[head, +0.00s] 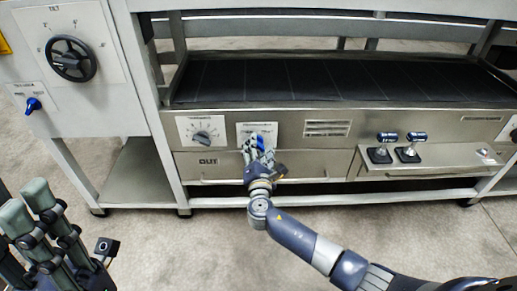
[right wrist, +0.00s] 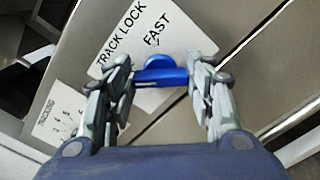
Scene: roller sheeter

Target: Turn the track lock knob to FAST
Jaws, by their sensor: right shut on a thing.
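In the head view my right gripper (head: 257,146) reaches the front panel and mostly hides the knob. The knob's exact pointing relative to the FAST mark is hard to tell. My left gripper (head: 28,202) is at the lower left of the head view, away from the machine, with its opening unclear.
A black handwheel (head: 71,59) and another blue knob (head: 33,105) are on the left cabinet. A dark belt (head: 330,78) lies above.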

